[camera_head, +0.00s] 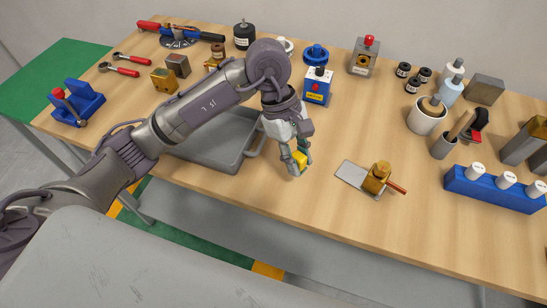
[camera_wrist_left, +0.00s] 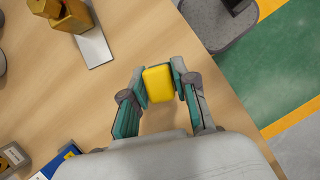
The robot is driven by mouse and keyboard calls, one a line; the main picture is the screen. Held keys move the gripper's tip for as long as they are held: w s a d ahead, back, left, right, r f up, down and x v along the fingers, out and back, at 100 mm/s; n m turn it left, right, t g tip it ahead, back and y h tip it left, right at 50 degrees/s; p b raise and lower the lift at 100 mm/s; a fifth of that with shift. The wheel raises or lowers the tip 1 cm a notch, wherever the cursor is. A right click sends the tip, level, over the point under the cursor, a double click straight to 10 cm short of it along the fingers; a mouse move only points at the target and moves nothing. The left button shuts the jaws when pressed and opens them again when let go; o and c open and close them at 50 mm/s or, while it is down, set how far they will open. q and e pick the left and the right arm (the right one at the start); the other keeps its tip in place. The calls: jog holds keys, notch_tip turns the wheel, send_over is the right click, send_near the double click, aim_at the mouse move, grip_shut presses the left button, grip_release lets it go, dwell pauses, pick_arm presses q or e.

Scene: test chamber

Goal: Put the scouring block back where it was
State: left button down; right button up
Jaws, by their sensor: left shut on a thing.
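My left gripper (camera_head: 297,164) is shut on a small yellow block (camera_head: 300,157), which I take to be the scouring block. It is over the front middle of the wooden table, just right of the grey tray (camera_head: 207,155). In the left wrist view the yellow block (camera_wrist_left: 158,84) sits between the two green-padded fingers of the left gripper (camera_wrist_left: 160,84), with bare wood behind it. I cannot tell whether the block touches the table. My right gripper is not in view.
A metal plate (camera_head: 351,173) with a brass piece (camera_head: 376,177) lies right of the gripper. A blue box (camera_head: 318,88) stands behind it. A blue holder with white-topped items (camera_head: 493,187) stands at the right. The wood between gripper and plate is clear.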

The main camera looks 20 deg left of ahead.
pick_arm(q)
jog(key=p, duration=0.2)
send_over(278, 173)
jog(key=f, duration=0.3)
jog(key=shift+w+a+f, duration=0.25)
jog(key=shift+a+f, duration=0.1)
jog(key=shift+a, duration=0.05)
jog(key=shift+w+a+f, duration=0.1)
jog(key=shift+a+f, duration=0.05)
jog(key=shift+f, duration=0.4)
notch_tip(278, 173, down, 3)
jog(key=shift+a+f+p, duration=0.1)
jog(key=shift+p, duration=0.65)
jog(key=shift+f, duration=0.1)
jog(key=shift+f, duration=0.1)
